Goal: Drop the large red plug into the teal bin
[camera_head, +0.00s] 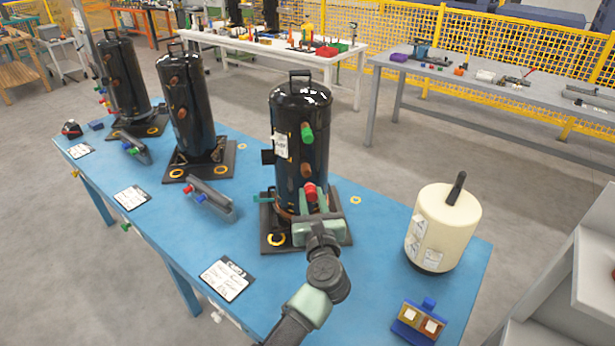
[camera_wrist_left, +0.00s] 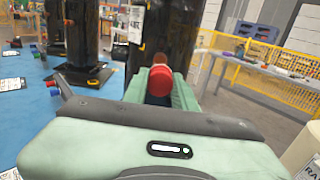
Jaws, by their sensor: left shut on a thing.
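The large red plug (camera_head: 310,191) is at the lower front of the nearest black compressor (camera_head: 301,115). My left gripper (camera_head: 314,200) is shut on it, with a pale green finger on each side. In the left wrist view the round red plug (camera_wrist_left: 161,80) sits between the fingers, with a brown stub and the dark compressor (camera_wrist_left: 163,30) behind it. I cannot tell whether the plug is still seated on a port. A green plug (camera_head: 307,134) is higher on this compressor. I cannot make out a teal bin. My right gripper is not in view.
The blue table (camera_head: 365,285) holds two more black compressors to the left, a cream canister (camera_head: 443,228) at the right and a small blue holder (camera_head: 420,322) at the front right. A label card (camera_head: 226,279) lies near the front edge. Clear tabletop lies around the canister.

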